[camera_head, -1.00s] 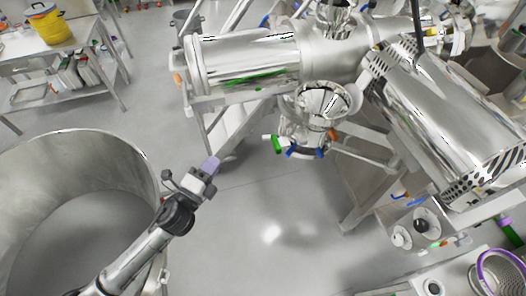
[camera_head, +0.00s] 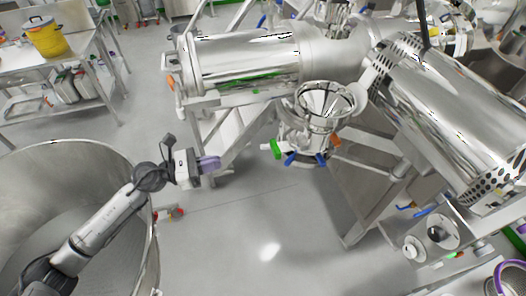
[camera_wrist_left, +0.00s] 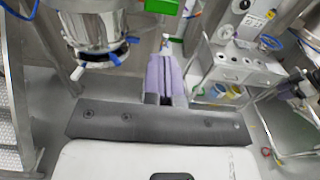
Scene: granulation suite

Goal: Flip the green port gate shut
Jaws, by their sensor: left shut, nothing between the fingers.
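The green port gate (camera_head: 277,148) is a small green block on the left side of the steel port under the funnel (camera_head: 325,100). In the left wrist view a green block (camera_wrist_left: 163,5) shows at the top edge, partly cut off. My left gripper (camera_head: 209,163) has purple fingers, points right toward the green gate and is apart from it, to its left. The closed fingers also show in the left wrist view (camera_wrist_left: 166,72), with nothing between them. My right gripper is not in view.
Blue handles (camera_head: 291,159) and an orange one (camera_head: 335,140) sit around the same port. A large steel drum (camera_head: 142,165) stands at the left below my left arm. A horizontal steel cylinder (camera_head: 245,62) lies above. The floor below the port is clear.

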